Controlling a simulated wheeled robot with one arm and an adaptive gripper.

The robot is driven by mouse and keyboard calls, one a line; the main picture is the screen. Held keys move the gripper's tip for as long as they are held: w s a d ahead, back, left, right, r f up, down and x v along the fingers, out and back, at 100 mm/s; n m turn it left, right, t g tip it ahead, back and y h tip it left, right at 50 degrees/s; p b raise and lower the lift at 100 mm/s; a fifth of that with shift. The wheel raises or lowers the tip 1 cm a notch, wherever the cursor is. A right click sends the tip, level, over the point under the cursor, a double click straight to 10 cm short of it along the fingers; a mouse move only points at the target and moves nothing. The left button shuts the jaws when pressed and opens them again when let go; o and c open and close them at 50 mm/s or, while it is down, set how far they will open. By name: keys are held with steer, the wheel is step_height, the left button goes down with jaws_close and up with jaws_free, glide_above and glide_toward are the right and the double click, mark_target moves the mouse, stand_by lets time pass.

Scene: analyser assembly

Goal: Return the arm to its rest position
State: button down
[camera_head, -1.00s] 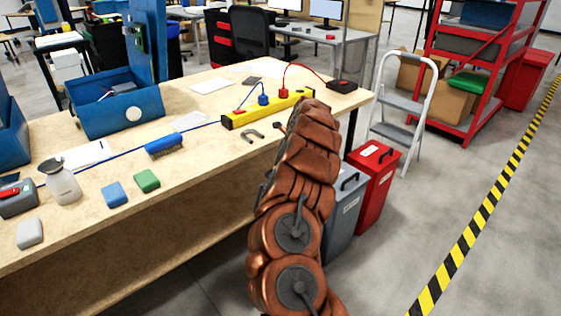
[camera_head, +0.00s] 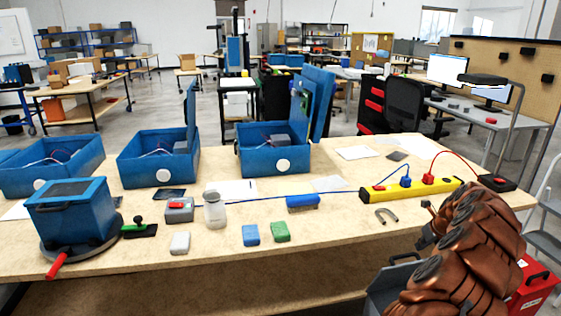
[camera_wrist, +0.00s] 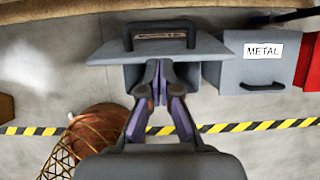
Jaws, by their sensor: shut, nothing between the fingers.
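My gripper (camera_wrist: 159,84) shows in the wrist view with its fingertips together and nothing between them. It is over a grey bin with a handled lid, and below the front edge of the workbench in the picture's layout I cannot tell its exact height. In the head view my copper-coloured arm is folded at the lower right, beside the right end of the workbench (camera_head: 200,252). My gripper is hidden behind the arm there.
Grey bins (camera_wrist: 225,75), one labelled METAL, and a red bin (camera_head: 535,285) stand by the bench's right end. The bench holds blue analyser boxes (camera_head: 158,172), a yellow power strip (camera_head: 410,191), a magnet (camera_head: 387,215) and sponges. A step ladder stands at far right.

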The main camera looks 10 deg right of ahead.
steer(key=w+a+r+n+y+p, duration=0.1)
steer(key=a+r+n, duration=0.45)
steer(key=a, duration=0.45)
steer(key=w+a+r+n+y+p, duration=0.15)
steer(key=a+r+n, duration=0.35)
steer(key=a, duration=0.5)
steer(key=s+a+r+n+g+y+p, duration=0.1)
steer(key=s+a+r+n, duration=0.3)
steer(key=a, duration=0.4)
steer(key=s+a+r+n+g, duration=0.1)
steer(key=s+a+r+n, duration=0.25)
steer(key=a, duration=0.45)
steer(key=s+a+r+n+g+p, duration=0.1)
steer(key=s+a+r+n, duration=0.2)
steer(key=s+a+n, duration=0.35)
steer(key=s+a+n+g+h+p, duration=0.1)
steer(key=s+n+g+h+p, duration=0.2)
steer(key=s+n, duration=0.9)
steer(key=s, duration=1.7)
steer(key=shift+s+a+g, duration=0.2)
steer(key=shift+a+g, duration=0.15)
steer(key=shift+g, duration=0.05)
steer(key=shift+d+f, duration=0.1)
